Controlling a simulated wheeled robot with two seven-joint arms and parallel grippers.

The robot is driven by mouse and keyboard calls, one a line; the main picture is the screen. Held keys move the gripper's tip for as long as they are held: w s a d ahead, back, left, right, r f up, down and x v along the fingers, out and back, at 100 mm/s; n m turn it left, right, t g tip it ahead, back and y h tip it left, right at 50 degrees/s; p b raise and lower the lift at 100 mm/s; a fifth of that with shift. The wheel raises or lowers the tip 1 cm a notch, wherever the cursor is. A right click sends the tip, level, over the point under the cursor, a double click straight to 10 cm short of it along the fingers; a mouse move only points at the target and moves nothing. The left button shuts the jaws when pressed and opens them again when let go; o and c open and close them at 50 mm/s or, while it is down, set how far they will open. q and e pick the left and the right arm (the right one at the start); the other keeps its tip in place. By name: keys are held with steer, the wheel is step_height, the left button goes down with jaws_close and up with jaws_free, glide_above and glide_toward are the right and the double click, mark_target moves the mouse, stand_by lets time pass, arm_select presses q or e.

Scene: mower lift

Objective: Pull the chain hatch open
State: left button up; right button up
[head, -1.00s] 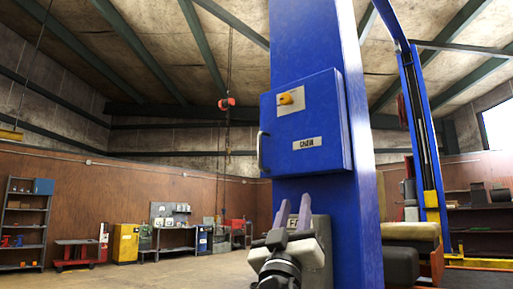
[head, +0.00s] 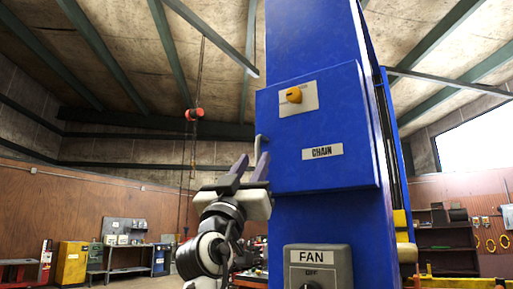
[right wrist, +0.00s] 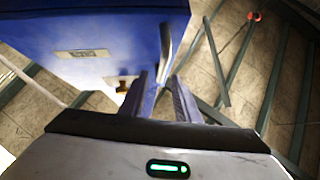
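The chain hatch (head: 315,130) is a shut blue box door labelled CHAIN on a blue column, with a yellow-orange knob (head: 294,95) near its top. My right gripper (head: 251,166) is open, with two purple-grey fingers pointing up at the handle's lower end. In the right wrist view, the handle (right wrist: 166,48) stands just beyond the gap between the fingertips (right wrist: 158,80). I cannot tell whether the fingers touch it. The hatch (right wrist: 90,40) fills the upper left there. My left gripper is not in view.
A grey FAN switch box (head: 318,268) is on the blue column (head: 315,40) below the hatch. A red hoist (head: 194,114) hangs at the back left. A yellow cabinet (head: 72,263) and benches stand along the far wall. The space left of the hatch is open.

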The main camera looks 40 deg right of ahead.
mark_target(257, 154)
steer(key=p+x, duration=0.1)
steer(key=x, duration=0.4)
steer(key=shift+w+d, duration=0.15)
jaws_close()
